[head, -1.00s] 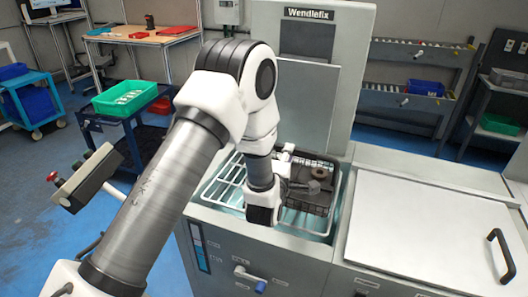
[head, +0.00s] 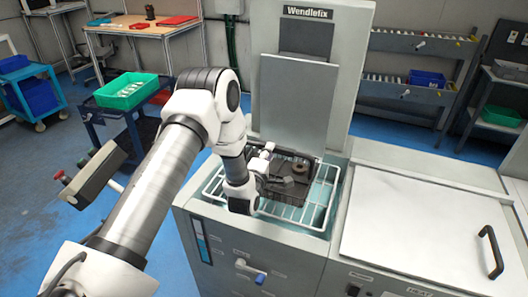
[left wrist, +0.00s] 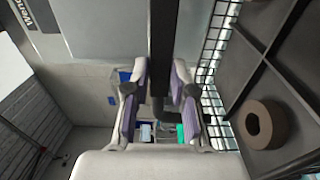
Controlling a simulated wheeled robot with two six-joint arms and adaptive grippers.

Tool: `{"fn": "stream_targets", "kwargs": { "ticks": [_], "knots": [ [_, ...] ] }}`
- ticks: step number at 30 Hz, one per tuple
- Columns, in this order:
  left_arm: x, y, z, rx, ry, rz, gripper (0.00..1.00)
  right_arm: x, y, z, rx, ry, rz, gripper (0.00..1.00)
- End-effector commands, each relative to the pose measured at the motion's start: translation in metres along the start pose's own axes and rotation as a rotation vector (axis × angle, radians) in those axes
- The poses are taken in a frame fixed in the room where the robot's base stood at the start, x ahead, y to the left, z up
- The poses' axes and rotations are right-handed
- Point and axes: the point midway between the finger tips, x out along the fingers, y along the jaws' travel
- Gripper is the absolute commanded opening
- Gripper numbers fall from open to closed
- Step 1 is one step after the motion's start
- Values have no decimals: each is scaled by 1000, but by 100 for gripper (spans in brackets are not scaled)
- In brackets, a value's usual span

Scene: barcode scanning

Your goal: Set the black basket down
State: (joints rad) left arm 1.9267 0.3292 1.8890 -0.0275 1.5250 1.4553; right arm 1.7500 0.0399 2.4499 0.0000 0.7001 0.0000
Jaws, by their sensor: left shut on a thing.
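The black basket (head: 291,190) is at the open tank of the grey machine, within the outline of a white wire rack (head: 318,208). I cannot tell whether it rests on the rack or hangs just above it. A brown ring (head: 299,171) and a grey metal part lie in the basket; the ring (left wrist: 258,124) also shows in the left wrist view. My left gripper (head: 264,170) is at the basket's left side. In the left wrist view, my left gripper's fingers (left wrist: 160,92) close on a dark bar of the basket. My right gripper is out of view.
The machine's lid (head: 292,100) stands raised behind the tank. A closed white cover with a black handle (head: 490,252) lies to the right. A green bin (head: 127,92) sits on a blue cart at left. The tank's front wall has a blue-tipped lever (head: 250,270).

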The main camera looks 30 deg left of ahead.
Motion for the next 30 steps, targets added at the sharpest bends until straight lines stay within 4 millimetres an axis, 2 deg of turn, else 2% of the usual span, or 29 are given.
{"fn": "stream_targets", "kwargs": {
  "ticks": [5, 6, 8, 17, 20, 23, 30],
  "knots": [
    [0, -4, 0, 0, 0, 3, 0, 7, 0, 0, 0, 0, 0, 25],
    [0, -6, 0, 0, 0, -1, 28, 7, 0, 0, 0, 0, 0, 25],
    [0, -5, 0, 0, 0, -1, 49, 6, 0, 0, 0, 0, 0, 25],
    [0, -4, 0, 0, 0, -1, 50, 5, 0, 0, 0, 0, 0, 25],
    [0, 5, 0, 0, 0, -1, 50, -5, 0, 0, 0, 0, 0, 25],
    [-17, -5, -1, 1, 1, -6, 50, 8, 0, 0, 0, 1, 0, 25],
    [-80, -6, -1, 0, 2, -5, 50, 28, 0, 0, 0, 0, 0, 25]
  ]
}}
